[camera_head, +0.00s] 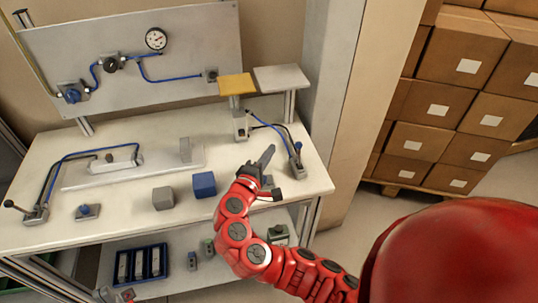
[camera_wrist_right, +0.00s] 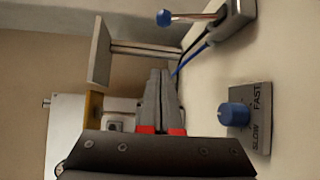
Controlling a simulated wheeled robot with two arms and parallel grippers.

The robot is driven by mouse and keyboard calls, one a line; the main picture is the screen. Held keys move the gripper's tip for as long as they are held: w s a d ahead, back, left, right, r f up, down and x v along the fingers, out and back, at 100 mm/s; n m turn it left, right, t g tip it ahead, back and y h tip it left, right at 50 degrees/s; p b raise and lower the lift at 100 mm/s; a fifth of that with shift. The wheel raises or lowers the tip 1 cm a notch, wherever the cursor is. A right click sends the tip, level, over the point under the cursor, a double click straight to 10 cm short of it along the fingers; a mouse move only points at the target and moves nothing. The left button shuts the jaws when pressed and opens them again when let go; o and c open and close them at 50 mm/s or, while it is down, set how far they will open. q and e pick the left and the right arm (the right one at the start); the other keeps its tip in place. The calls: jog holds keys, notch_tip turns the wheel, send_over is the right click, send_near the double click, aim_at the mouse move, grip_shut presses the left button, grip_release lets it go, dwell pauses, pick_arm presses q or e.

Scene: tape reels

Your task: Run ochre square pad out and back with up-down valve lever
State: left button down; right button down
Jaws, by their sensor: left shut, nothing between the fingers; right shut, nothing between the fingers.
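The ochre square pad (camera_head: 236,85) sits on top of an upright cylinder (camera_head: 240,125) at the back right of the bench. In the right wrist view only a narrow ochre part (camera_wrist_right: 93,106) shows behind my gripper. Blue and black hoses run from the cylinder to a valve lever (camera_head: 298,148) at the bench's right side. The lever's blue ball knob (camera_wrist_right: 164,18) is near the top of the right wrist view. My right gripper (camera_head: 268,154) is shut and empty, above the bench, left of the lever and apart from it.
A grey square pad (camera_head: 281,78) on a post stands right beside the ochre pad. A FAST/SLOW dial (camera_wrist_right: 238,115) is close to my right gripper. Blue (camera_head: 203,184) and grey (camera_head: 163,198) blocks sit front-centre. Another lever valve (camera_head: 36,214) is far left.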

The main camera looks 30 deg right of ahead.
aim_at(299, 153)
jog(key=p+x, duration=0.1)
jog(key=x, duration=0.5)
jog(key=shift+w+d+r+p, duration=0.1)
jog(key=shift+d+r+p, duration=0.1)
jog(key=shift+p, duration=0.15)
jog(key=s, duration=0.1)
jog(key=s+p, duration=0.1)
jog(key=s, duration=0.1)
jog(key=shift+d, duration=0.35)
jog(key=shift+s+d+p, duration=0.15)
jog(key=shift+s+p, duration=0.15)
jog(key=shift+s, duration=0.1)
